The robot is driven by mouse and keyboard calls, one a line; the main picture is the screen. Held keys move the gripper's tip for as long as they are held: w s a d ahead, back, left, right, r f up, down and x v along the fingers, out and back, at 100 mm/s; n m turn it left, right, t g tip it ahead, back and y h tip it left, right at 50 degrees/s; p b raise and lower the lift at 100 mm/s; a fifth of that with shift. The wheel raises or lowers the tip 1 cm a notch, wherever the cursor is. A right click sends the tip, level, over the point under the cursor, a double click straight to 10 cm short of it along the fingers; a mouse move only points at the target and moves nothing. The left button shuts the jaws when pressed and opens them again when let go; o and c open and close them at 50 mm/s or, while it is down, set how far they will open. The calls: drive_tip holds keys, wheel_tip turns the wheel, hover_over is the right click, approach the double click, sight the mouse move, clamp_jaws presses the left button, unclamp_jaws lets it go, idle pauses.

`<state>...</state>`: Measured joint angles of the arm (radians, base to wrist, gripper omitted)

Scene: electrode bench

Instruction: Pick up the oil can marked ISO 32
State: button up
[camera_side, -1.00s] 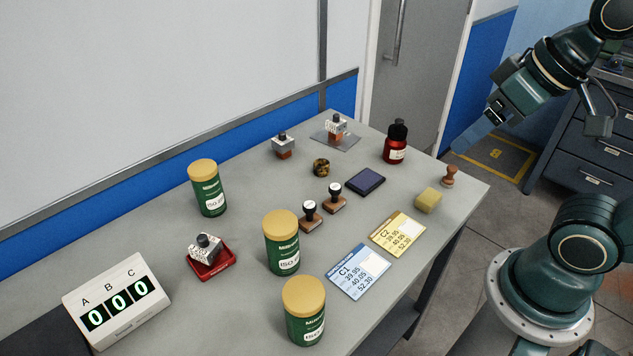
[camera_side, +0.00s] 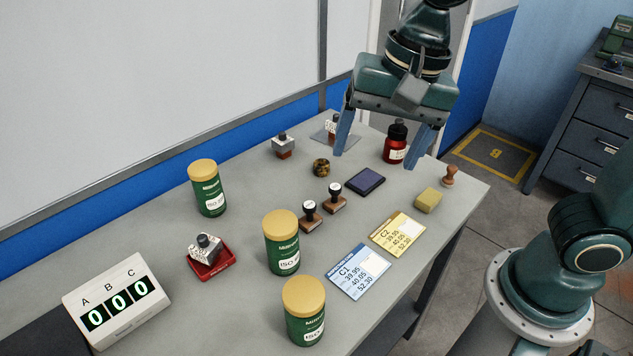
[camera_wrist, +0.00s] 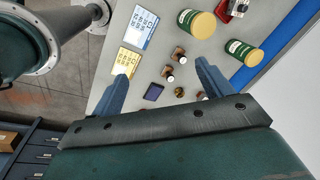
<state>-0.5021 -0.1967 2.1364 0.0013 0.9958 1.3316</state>
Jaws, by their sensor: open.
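Three green cans with yellow lids stand upright on the grey bench. In the side view one can (camera_side: 208,193) is at the back left, one can (camera_side: 282,248) is in the middle and one can (camera_side: 305,318) is at the front. Their white labels start with ISO, but I cannot read the numbers surely. Two cans show in the wrist view, one can (camera_wrist: 198,24) near the top and one can (camera_wrist: 244,53) at the right. My gripper (camera_side: 375,160) is open and empty, above the far right part of the bench, well apart from the cans.
Stamps (camera_side: 311,216), a dark ink pad (camera_side: 365,182), a red bottle (camera_side: 396,145) and a yellow block (camera_side: 428,200) lie near my gripper. Blue (camera_side: 358,272) and yellow (camera_side: 397,233) cards lie at the front. A counter (camera_side: 117,302) and a red tray (camera_side: 226,262) are left. A wall stands behind the bench.

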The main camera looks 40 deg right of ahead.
drive_tip(key=a+f+m+g, duration=0.1)
drive_tip(key=a+f+m, duration=0.15)
drive_tip(key=a, duration=0.55)
drive_tip(key=m+g+h, duration=0.1)
drive_tip(key=m, duration=0.3)
hover_over(301, 293)
wheel_tip(301, 293, down, 3)
drive_tip(key=shift+f, duration=0.15)
drive_tip(key=shift+f, duration=4.2)
drive_tip(key=shift+s+d+f, duration=0.1)
drive_tip(key=shift+f, duration=2.5)
